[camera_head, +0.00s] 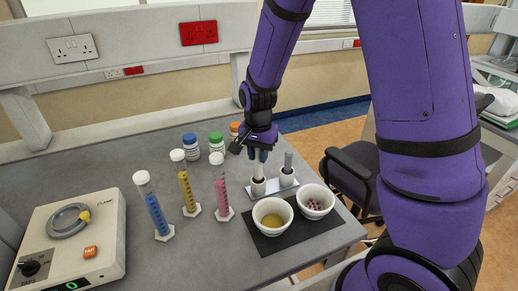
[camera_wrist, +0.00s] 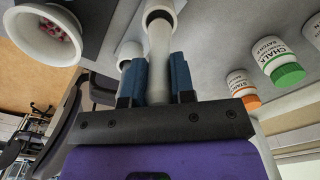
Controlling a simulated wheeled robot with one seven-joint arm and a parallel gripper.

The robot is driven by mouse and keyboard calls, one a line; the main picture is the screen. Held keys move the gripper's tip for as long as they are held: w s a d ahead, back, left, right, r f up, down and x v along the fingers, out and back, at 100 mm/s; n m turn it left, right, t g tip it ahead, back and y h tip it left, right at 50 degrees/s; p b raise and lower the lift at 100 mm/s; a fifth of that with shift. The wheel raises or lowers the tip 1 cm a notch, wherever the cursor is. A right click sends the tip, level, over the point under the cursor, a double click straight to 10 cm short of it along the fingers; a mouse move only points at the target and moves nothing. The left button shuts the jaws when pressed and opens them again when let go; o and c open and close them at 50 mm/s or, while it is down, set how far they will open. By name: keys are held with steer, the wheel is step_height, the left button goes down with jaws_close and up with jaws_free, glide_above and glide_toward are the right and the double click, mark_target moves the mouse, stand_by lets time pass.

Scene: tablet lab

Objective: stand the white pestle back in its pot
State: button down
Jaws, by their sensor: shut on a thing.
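My gripper (camera_head: 258,155) is shut on the white pestle (camera_wrist: 158,60); its blue fingers press the shaft from both sides. The pestle hangs about upright, its lower end at the mouth of the left pot (camera_head: 258,188). The pot's dark opening shows around the pestle's end in the wrist view (camera_wrist: 172,14). I cannot tell how far inside the end is. The right pot (camera_head: 287,178) stands beside it with a grey pestle (camera_head: 288,160) standing in it. Both pots are on a pale stand (camera_head: 273,188).
Two white bowls, one with yellow contents (camera_head: 271,228) and one with reddish pieces (camera_head: 315,212), sit on a dark mat (camera_head: 300,232) in front. Three cylinders, pink (camera_head: 222,196), yellow (camera_head: 187,190) and blue (camera_head: 156,213), stand left. Capped bottles (camera_head: 191,152) are behind.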

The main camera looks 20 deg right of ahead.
mark_target(258, 167)
steer(key=shift+f, duration=1.95)
steer(key=shift+f, duration=0.55)
stand_by(1.2)
steer(key=c, duration=0.9)
jaws_free()
steer(key=shift+r, duration=0.1)
step_height(258, 167, up, 10)
steer(key=shift+a, duration=0.1)
steer(key=shift+r, duration=0.35)
steer(key=shift+s, duration=0.1)
